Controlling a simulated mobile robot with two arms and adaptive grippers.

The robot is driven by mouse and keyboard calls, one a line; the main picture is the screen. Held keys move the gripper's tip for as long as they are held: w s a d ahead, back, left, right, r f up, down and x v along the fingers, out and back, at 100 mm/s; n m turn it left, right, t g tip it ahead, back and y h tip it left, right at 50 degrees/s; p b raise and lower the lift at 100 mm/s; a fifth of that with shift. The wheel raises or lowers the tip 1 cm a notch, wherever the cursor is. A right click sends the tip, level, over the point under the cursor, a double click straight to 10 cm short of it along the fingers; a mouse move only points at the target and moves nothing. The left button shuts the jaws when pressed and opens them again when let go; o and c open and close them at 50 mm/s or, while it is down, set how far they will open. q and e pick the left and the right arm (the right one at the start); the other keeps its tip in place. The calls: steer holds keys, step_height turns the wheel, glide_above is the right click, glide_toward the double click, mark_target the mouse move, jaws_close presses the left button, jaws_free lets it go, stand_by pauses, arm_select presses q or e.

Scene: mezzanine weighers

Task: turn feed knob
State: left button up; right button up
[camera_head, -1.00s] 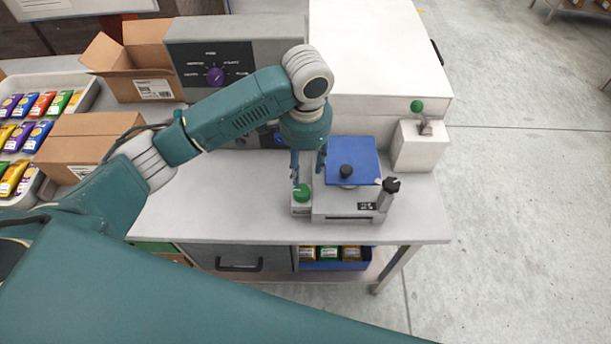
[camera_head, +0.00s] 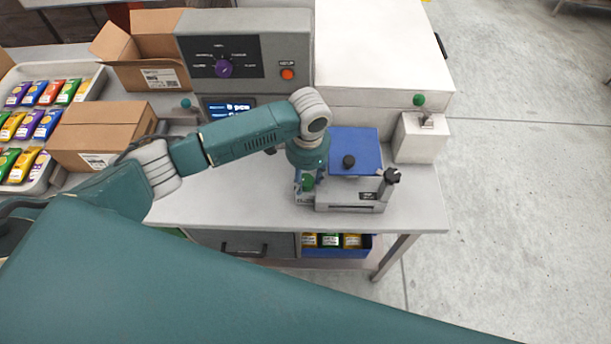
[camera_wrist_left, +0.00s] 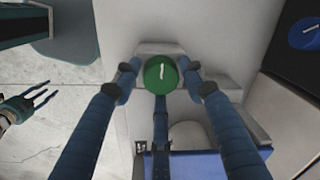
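A round green knob (camera_head: 308,184) sits at the left front of the small white device with a blue plate (camera_head: 355,150). In the left wrist view the green knob (camera_wrist_left: 160,74) has a white mark on its face. My left gripper (camera_head: 309,178) is over it. In the wrist view its fingers (camera_wrist_left: 160,78) are spread, one at each side of the knob, with a third below. The side fingertips are very close to the knob; contact is unclear. My right gripper (camera_wrist_left: 28,107) is at the wrist view's left edge, over the floor, fingers apart and empty.
A grey control box with a purple knob (camera_head: 224,68) and orange button (camera_head: 287,74) stands behind my left arm. A black knob (camera_head: 391,175) is at the device's right. Cartons (camera_head: 101,131) and a tray of packets (camera_head: 94,93) are left. The front tabletop (camera_head: 250,205) is clear.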

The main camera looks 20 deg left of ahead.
arm_select(q)
steer(key=c, duration=0.6)
arm_select(e)
steer(key=shift+s+d, duration=0.1)
steer(key=shift+s, duration=0.7)
